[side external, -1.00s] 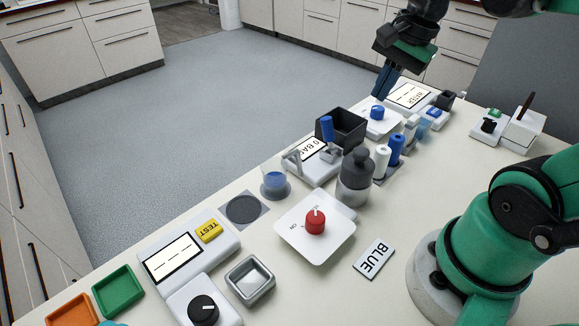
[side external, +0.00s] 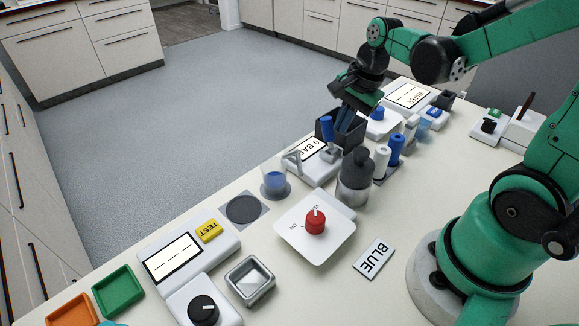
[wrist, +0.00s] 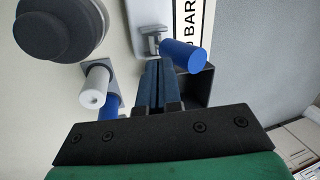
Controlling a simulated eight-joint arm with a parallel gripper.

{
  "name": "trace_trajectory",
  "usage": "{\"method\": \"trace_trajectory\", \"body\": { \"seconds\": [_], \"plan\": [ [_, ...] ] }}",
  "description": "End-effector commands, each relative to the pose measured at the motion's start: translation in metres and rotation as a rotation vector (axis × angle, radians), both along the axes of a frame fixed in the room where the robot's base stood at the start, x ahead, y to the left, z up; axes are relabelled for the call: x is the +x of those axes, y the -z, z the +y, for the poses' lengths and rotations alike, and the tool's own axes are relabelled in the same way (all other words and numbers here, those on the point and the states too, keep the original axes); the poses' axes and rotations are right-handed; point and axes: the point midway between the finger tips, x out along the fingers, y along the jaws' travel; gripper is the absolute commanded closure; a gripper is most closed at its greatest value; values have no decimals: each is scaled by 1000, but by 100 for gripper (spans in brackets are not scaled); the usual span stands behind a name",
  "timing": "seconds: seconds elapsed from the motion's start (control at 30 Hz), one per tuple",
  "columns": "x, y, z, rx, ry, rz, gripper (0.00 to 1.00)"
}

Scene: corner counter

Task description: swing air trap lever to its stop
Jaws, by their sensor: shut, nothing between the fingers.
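A lever with a blue cylindrical grip (side external: 327,128) stands up from a small metal bracket (side external: 330,154) on a white unit whose display (side external: 313,147) reads 0 BAR. In the wrist view the blue grip (wrist: 183,56) sticks out from its bracket (wrist: 154,40). My gripper (side external: 342,138) is shut and empty, with its dark blue fingers pointing down close to the right of the grip. In the wrist view the fingertips (wrist: 155,65) lie just beside the grip. I cannot tell whether they touch it.
A black open bin (side external: 356,141) sits behind my fingers. A grey bottle with a dark top (side external: 356,170) and white and blue cylinders (side external: 395,148) stand close on the right. A blue-tinted cup (side external: 275,181) and a red knob (side external: 315,222) are nearer. The floor beyond the counter is clear.

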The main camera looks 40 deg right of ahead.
Motion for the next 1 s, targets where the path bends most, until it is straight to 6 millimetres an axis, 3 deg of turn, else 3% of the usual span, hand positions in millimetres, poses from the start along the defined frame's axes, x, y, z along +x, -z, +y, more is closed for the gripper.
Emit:
{"method": "trace_trajectory", "body": {
  "seconds": [0.37, 0.63, 1.0],
  "plan": [
    [2, 0, 0, 0, 0, 0, 100],
    [20, 3, 2, -1, -1, -5, 100],
    [17, 2, 3, 4, -4, -5, 100]
  ]
}}
